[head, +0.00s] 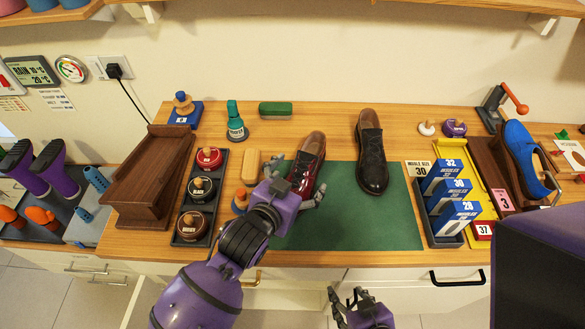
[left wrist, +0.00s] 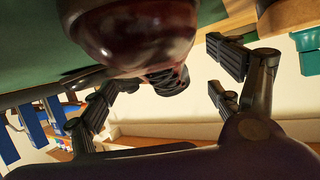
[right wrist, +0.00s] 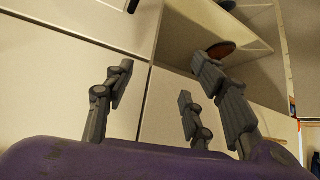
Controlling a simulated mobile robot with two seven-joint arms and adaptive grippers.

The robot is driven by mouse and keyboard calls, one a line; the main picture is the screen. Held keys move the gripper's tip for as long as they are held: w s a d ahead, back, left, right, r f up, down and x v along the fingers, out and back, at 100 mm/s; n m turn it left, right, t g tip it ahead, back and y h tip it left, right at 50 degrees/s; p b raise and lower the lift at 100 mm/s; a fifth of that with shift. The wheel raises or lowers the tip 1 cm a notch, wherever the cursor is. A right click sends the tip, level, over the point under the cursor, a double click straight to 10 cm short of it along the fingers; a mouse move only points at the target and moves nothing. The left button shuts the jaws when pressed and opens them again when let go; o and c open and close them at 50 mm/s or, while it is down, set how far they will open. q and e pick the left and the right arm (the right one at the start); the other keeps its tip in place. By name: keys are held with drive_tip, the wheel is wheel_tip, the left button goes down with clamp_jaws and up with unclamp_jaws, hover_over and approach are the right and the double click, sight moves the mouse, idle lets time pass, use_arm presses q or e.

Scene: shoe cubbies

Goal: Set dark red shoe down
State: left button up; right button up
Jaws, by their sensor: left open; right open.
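The dark red shoe (head: 308,164) rests on the left part of the green mat (head: 350,220), its toe toward the front. My left gripper (head: 295,185) is at the shoe's toe end, with fingers spread on either side of it. In the left wrist view the glossy shoe (left wrist: 135,35) fills the top, and the open fingers of my left gripper (left wrist: 170,95) stand around it. Whether any finger touches the shoe is unclear. My right gripper (head: 350,296) is open and empty in front of the counter edge; it also shows in the right wrist view (right wrist: 160,90).
A black shoe (head: 371,152) stands on the mat's back right. Polish tins (head: 200,188) in a black tray and a wooden block (head: 251,165) lie left of the mat. Blue boxes (head: 452,195) stand to the right. The mat's front middle is clear. Drawer fronts lie below the counter.

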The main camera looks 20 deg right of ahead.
sight(299, 179)
use_arm(q)
drive_tip(key=shift+x, duration=1.6)
drive_tip(key=shift+r, duration=0.1)
drive_tip(key=c, duration=1.8)
drive_tip(key=shift+r, duration=0.1)
drive_tip(key=shift+c, duration=0.2)
